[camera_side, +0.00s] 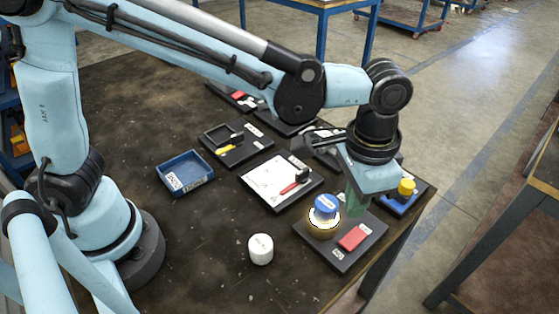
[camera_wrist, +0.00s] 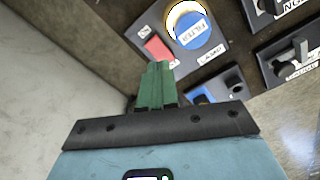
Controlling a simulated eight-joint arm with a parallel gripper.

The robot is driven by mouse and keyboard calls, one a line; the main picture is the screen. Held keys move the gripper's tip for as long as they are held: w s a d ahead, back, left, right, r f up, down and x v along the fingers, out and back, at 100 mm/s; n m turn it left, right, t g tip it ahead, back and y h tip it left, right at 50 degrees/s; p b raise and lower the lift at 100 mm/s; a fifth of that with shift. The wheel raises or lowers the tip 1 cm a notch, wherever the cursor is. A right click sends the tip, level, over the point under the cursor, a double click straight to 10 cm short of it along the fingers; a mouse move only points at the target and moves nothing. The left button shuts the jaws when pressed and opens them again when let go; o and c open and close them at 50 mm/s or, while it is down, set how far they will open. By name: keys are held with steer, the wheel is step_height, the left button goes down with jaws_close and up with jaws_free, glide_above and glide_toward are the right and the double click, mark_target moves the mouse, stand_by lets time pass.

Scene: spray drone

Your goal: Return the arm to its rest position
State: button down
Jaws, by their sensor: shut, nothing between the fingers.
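My gripper (camera_side: 355,203) is at the right end of the work table, with its green fingers pointing down just above the dark panel with the blue cap. In the wrist view my gripper (camera_wrist: 155,75) has its green fingers together and nothing between them. The blue cap (camera_side: 326,206) sits on a round brass-coloured base with a bright white ring (camera_side: 322,225), left of my fingers and apart from them. The cap also shows in the wrist view (camera_wrist: 188,30), labelled FILTER. My arm is stretched out over the table.
A red block (camera_side: 353,238) lies on the same panel. A white cylinder (camera_side: 260,249) stands on bare table. A blue tray (camera_side: 185,172), a white board with a red-handled tool (camera_side: 281,182) and a yellow knob (camera_side: 406,187) are around. The table's front middle is mostly clear.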

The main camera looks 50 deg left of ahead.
steer(key=s+a+r+n+t, duration=0.1)
steer(key=a+r+n+t, duration=0.1)
steer(key=a, duration=1)
steer(key=s+a+r+n+t, duration=0.1)
steer(key=a+t, duration=0.4)
steer(key=a, duration=0.7)
steer(key=s+n, duration=0.1)
steer(key=n, duration=0.1)
steer(key=shift+s+a+r+n, duration=0.25)
steer(key=shift+a+r+n, duration=0.1)
steer(key=shift+r+n, duration=0.05)
steer(key=shift+d, duration=0.1)
step_height(320, 180, up, 3)
steer(key=m+g, duration=0.7)
steer(key=m, duration=1.1)
glide_above(360, 235)
steer(key=shift+f, duration=0.15)
step_height(360, 235, down, 14)
steer(key=shift+r, duration=0.1)
